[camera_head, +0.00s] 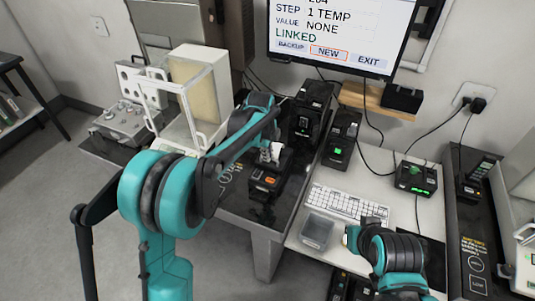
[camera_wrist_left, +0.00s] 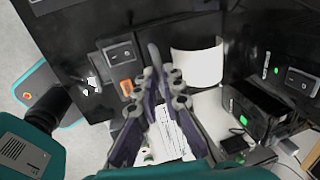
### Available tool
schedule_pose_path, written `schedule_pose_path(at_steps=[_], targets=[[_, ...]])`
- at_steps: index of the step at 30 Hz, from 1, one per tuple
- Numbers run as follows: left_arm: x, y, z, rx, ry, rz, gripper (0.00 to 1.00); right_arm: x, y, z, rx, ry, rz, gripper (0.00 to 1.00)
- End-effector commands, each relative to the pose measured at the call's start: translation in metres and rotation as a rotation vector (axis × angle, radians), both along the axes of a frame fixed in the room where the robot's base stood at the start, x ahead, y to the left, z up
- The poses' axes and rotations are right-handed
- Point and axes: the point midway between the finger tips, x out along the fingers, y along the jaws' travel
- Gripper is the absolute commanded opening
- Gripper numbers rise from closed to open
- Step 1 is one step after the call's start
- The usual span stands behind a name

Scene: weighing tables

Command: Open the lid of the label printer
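A black device with an orange button (camera_head: 268,181) stands on the dark table below my left gripper (camera_head: 272,152); I take it to be the label printer. Its orange button (camera_wrist_left: 127,88) and a rocker switch show in the left wrist view, with a white curved surface to the right. The gripper and arm partly hide the printer, so the lid's state is unclear. My right arm is at lower right; its fingers are not clear.
A balance with a glass shield (camera_head: 190,100) stands behind left. Black devices with green lights (camera_head: 310,112) (camera_head: 340,139) stand behind right. A monitor (camera_head: 340,35) hangs above.

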Motion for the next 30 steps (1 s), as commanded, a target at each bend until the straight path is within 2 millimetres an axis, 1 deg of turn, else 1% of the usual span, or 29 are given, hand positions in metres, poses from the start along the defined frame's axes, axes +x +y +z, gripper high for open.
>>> schedule_pose_path(at_steps=[8,14,16,22,30], targets=[[0.002,-0.001,0.003,0.005,0.015,0.0,0.0,0.0,0.0,0.004,0.0,0.0,0.0,0.0],[0.01,-0.003,0.014,0.029,0.091,0.0,0.0,0.0,0.0,0.019,0.0,0.0,0.0,0.0],[0.014,-0.004,0.019,0.041,0.122,-0.001,0.0,0.0,0.0,0.026,0.0,0.0,0.0,0.0],[0.03,-0.01,0.033,0.039,0.117,-0.001,0.0,0.0,0.0,0.044,0.0,0.0,0.0,0.0],[0.053,-0.018,0.043,0.038,0.115,-0.001,0.0,0.0,0.0,0.062,0.0,0.0,0.0,0.0]])
